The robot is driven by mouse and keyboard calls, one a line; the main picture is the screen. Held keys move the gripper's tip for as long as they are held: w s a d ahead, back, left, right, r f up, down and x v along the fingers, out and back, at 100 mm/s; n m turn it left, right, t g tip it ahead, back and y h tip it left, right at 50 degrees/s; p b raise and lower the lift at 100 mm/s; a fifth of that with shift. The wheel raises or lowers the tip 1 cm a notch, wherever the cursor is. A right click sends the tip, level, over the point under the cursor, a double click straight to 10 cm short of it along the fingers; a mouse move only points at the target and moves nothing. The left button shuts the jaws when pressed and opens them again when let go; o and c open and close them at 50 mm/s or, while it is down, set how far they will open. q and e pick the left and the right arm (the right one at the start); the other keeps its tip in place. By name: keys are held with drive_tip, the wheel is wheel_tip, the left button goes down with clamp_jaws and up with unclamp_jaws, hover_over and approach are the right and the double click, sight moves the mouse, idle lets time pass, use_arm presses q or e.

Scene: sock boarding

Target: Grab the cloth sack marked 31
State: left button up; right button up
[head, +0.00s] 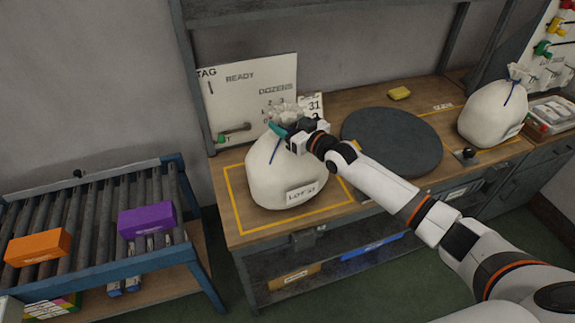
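A cream cloth sack (279,176) stands inside a yellow outlined square on the bench's left part. Its front label seems to read "LOT" with a small number I cannot read surely. A card with "31" (314,103) is behind its gathered neck. A second cloth sack (491,112), with a blue tie, stands at the bench's right; its tag is unreadable. My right gripper (286,134) is at the first sack's neck, with a teal part against the cloth. The wrist hides the fingers' gap, so I cannot tell if they grip. My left gripper is out of view.
A dark round disc (391,141) lies on the bench between the sacks, with a yellow block (399,93) behind it. A board marked "READY DOZENS" (249,88) leans at the back. A roller rack (90,222) at left holds orange (38,248) and purple (147,220) boxes.

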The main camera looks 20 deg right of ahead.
clamp_jaws()
drive_tip(key=shift+r, duration=0.15)
